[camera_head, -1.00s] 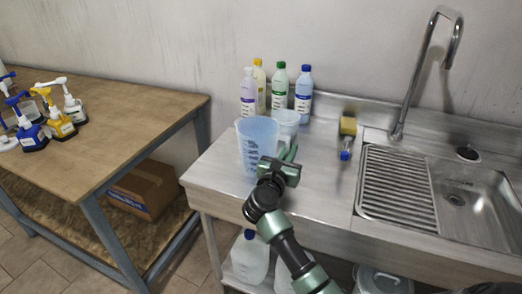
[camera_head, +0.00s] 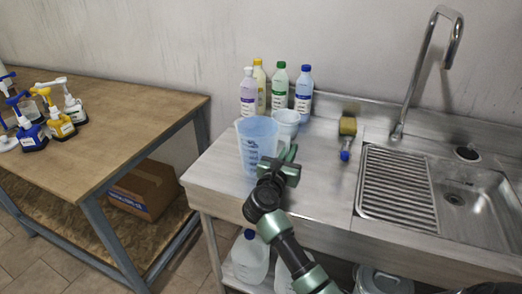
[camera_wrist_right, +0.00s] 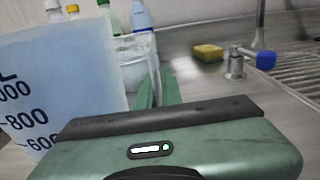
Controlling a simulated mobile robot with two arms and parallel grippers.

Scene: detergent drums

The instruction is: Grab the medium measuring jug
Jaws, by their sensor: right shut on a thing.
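The translucent blue measuring jug (camera_head: 254,140) with dark scale marks stands upright on the steel counter near its left end. It fills the left of the right wrist view (camera_wrist_right: 60,85), where large numbers show on its wall. My green right gripper (camera_head: 285,156) is at the jug's right side, shut on its pale handle. In the right wrist view the two green fingers (camera_wrist_right: 158,90) stand either side of the handle. A smaller whitish jug or cup (camera_head: 287,118) stands just behind, partly hidden. My left gripper is not in view.
Several bottles, including a green-capped one (camera_head: 280,88), stand behind the jugs against the wall. A wooden table (camera_head: 120,125) with pump bottles is at left.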

